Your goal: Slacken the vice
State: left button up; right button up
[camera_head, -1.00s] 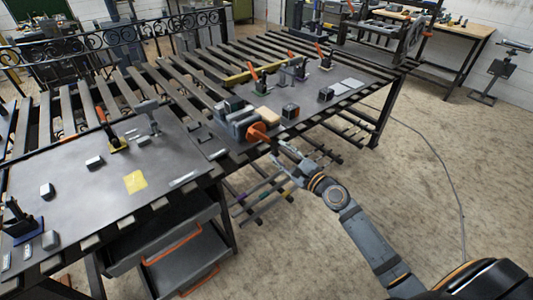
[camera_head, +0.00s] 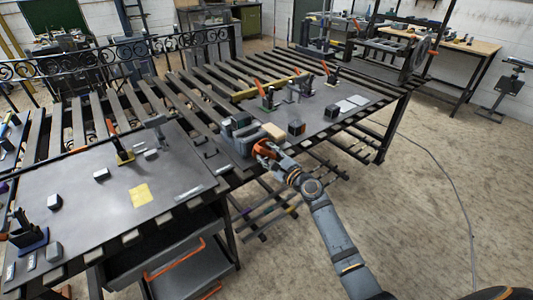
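The vice (camera_head: 238,133) is a grey block-shaped tool at the front edge of the slatted bench. Its orange handle (camera_head: 262,148) faces the front, toward my arm. My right gripper (camera_head: 272,153) is at the orange handle, with its fingers around or against it. The fingers are small and partly merge with the handle, so I cannot tell whether they are closed on it. The vice jaws are too small to show their gap. My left gripper is not in view.
A tan block (camera_head: 273,131) and a dark cube (camera_head: 296,127) stand beside the vice. Upright clamps with orange handles stand on the metal plates. A yellow sheet (camera_head: 140,195) lies on the left plate (camera_head: 90,215). The floor (camera_head: 420,200) at the right is mostly clear.

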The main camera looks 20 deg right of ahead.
jog(key=shift+c, duration=0.2)
grip_shut()
jog(key=shift+f+n, duration=0.1)
jog(key=shift+n, duration=0.2)
